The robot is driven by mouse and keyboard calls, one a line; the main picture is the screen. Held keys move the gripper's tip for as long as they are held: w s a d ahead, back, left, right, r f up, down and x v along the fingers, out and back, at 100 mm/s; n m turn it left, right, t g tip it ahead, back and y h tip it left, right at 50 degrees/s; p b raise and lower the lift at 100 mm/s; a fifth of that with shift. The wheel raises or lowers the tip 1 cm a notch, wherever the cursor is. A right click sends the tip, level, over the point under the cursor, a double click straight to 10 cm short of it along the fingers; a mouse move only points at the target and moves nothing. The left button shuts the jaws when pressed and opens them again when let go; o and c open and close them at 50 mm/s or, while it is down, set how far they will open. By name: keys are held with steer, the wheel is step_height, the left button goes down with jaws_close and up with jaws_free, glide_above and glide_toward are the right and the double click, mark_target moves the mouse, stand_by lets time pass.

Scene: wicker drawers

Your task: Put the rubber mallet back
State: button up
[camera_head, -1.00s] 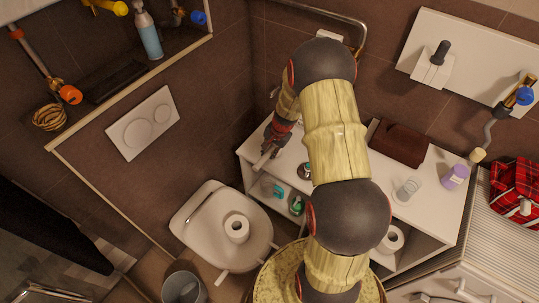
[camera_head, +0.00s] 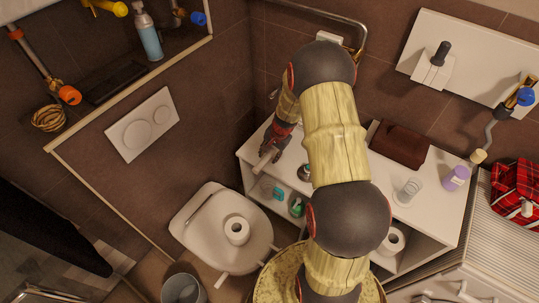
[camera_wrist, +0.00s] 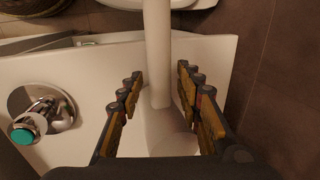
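A pale mallet lies at the left end of the white counter, its light handle (camera_wrist: 157,50) crossing the counter edge toward the toilet in the wrist view. Its rounded pale head (camera_wrist: 172,138) is low between my fingers and partly hidden by my gripper. My gripper (camera_wrist: 160,88) is open, with one finger on each side of the mallet and small gaps visible beside the handle. In the head view, my gripper (camera_head: 270,150) is at the counter's left end, with the pale handle end (camera_head: 262,161) sticking out to the lower left.
A chrome fitting with a teal cap (camera_wrist: 40,120) stands left of the mallet. The white counter (camera_head: 432,215) holds a brown folded towel (camera_head: 400,145), a glass (camera_head: 407,191) and a purple bottle (camera_head: 456,178). A tiled wall is close behind.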

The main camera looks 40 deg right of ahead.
steer(key=shift+r, duration=0.1)
steer(key=p+v, duration=0.4)
steer(key=v, duration=0.8)
step_height(320, 180, up, 9)
steer(key=n, duration=0.3)
glide_above(264, 162)
steer(key=s+a+r+n+t, duration=0.1)
steer(key=s+a+r+n, duration=0.35)
steer(key=a+r, duration=0.6)
steer(key=s+a+r+n, duration=0.2)
steer(key=s+r, duration=0.1)
steer(key=s, duration=0.2)
steer(key=s+a+r+n+t, duration=0.1)
steer(key=s+a+r+n, duration=0.1)
steer(key=s, duration=0.4)
steer(key=s+a+r+n+h, duration=0.1)
steer(key=s+a+r+n, duration=0.1)
steer(key=s+a+r, duration=0.2)
step_height(264, 162, up, 2)
steer(key=shift+s+a+r+n+t, duration=0.2)
steer(key=shift+s+n+t, duration=0.2)
steer(key=shift+s, duration=0.75)
